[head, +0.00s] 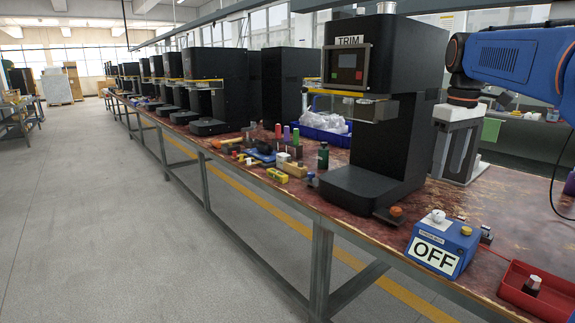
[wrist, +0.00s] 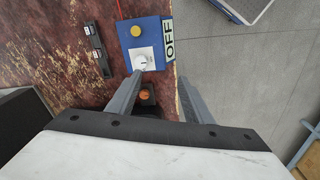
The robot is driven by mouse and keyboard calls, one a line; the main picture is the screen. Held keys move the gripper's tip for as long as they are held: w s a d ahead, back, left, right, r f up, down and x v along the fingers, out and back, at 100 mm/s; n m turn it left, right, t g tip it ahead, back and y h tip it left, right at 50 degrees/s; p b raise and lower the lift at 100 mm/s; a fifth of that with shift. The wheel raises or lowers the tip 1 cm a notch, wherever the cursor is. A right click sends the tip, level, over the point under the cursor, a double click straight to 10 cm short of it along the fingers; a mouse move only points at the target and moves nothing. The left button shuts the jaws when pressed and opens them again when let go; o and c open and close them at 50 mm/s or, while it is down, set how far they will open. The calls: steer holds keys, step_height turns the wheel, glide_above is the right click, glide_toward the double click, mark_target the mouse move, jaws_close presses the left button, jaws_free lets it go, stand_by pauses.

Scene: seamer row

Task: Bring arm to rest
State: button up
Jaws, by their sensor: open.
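My gripper (head: 456,172) is at the right in the head view, white with grey fingers, pointing down beside the black TRIM machine (head: 385,110). In the wrist view my gripper (wrist: 155,84) is open, with nothing between its fingers. Beyond the fingertips is a blue control box (wrist: 138,45) with a white knob, a yellow button and an OFF label. In the head view the blue box (head: 442,247) sits at the table's front edge. An orange button (wrist: 146,95) on a black base shows between the fingers.
A red tray (head: 515,290) with a dark, white-topped piece lies at the front right. A blue bin (head: 325,132) with clear bags stands behind. Small tools and colored spools (head: 287,133) lie left of the TRIM machine. Black machines line the long table. The floor aisle (head: 110,200) is clear.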

steer(key=s+a+f+m+t, duration=0.2)
steer(key=s+a+f, duration=0.3)
steer(key=s+f, duration=0.7)
steer(key=s+a+f+m+t, duration=0.2)
steer(key=s+a+f, duration=0.4)
steer(key=s+f, duration=0.7)
steer(key=shift+a+m, duration=0.2)
steer(key=shift+m, duration=0.1)
